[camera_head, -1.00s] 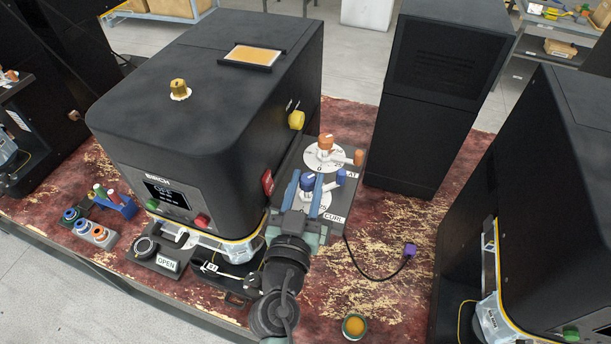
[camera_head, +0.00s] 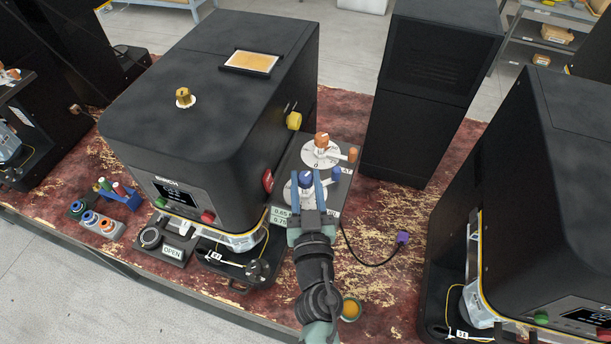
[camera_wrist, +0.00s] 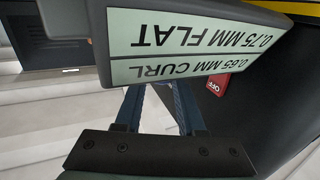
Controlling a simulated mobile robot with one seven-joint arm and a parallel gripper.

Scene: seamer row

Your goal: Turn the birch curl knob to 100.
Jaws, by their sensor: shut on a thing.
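The birch curl knob (camera_head: 306,181) is blue and stands on a white round dial (camera_head: 289,192) on the grey block at the right side of the birch machine (camera_head: 205,110). My gripper (camera_head: 307,177) reaches it from the front, with one blue finger on each side of the knob, shut on it. The fingers cover much of the dial, so I cannot read its setting. In the wrist view my fingers (camera_wrist: 157,110) pass behind a label panel (camera_wrist: 190,45) reading 0.65 MM CURL and 0.75 MM FLAT, upside down. The panel hides the knob there.
An orange knob (camera_head: 322,141) on a second white dial stands just behind. Blue-tipped (camera_head: 336,172) and orange-tipped (camera_head: 352,155) levers sit at the block's right. A red button (camera_head: 268,180) is close on the left. A purple plug (camera_head: 402,237) lies on the table to the right.

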